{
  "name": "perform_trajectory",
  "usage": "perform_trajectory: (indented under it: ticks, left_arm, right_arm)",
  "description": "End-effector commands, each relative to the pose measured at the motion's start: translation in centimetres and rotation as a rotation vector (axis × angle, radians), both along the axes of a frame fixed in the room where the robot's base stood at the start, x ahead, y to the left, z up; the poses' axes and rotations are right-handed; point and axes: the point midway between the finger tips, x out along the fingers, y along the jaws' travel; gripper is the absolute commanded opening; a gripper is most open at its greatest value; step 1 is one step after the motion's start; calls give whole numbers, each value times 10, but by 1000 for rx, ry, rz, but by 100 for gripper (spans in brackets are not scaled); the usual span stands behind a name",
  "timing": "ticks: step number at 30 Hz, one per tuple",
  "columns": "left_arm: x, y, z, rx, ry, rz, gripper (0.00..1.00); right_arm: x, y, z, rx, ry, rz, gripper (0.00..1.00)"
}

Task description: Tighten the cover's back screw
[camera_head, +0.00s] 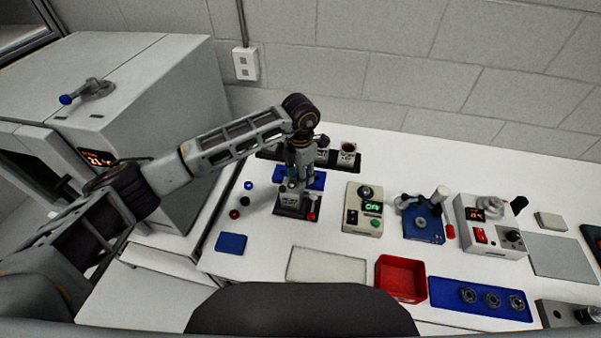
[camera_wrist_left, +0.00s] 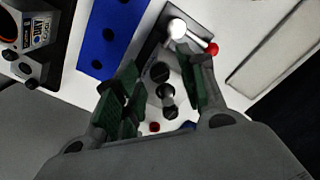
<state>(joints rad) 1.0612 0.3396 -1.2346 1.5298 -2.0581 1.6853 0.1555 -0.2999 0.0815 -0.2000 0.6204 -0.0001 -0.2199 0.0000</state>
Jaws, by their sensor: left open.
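The servo unit (camera_head: 290,200) stands on a dark base, under my left gripper (camera_head: 296,177) in the head view. Its light top (camera_wrist_left: 184,88) shows between the fingers in the left wrist view, with dark round parts (camera_wrist_left: 160,72) in a row. I cannot tell which one is the cover's back screw. My left gripper (camera_wrist_left: 160,82) is open, its green-padded fingers on either side of these parts. Whether the fingers touch anything is unclear. A white knob and a red ball (camera_wrist_left: 212,48) sit by the right finger. My right gripper is out of view.
A blue strip with holes (camera_wrist_left: 105,38) lies beside the base. A red bin (camera_head: 401,283) and a blue tray (camera_head: 450,290) stand in front.

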Motion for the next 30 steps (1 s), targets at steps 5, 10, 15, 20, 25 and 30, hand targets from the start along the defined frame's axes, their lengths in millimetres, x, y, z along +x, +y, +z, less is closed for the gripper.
perform_trajectory:
  ticks: [5, 10, 15, 20, 25, 30]
  left_arm:
    - [0, 0, 0, 0, 0, 0, 41]
    - [0, 0, 0, 0, 0, 0, 24]
    - [0, 0, 0, 0, 0, 0, 2]
    - [0, 0, 0, 0, 0, 0, 0]
    - [1, 0, 0, 0, -2, -19, 0]
    - [1, 0, -1, 1, -3, -65, 0]
  right_arm:
    - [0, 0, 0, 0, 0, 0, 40]
    - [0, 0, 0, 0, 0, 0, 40]
    - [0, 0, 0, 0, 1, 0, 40]
    - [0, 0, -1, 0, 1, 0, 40]
    - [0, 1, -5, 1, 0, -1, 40]
    - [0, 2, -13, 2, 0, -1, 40]
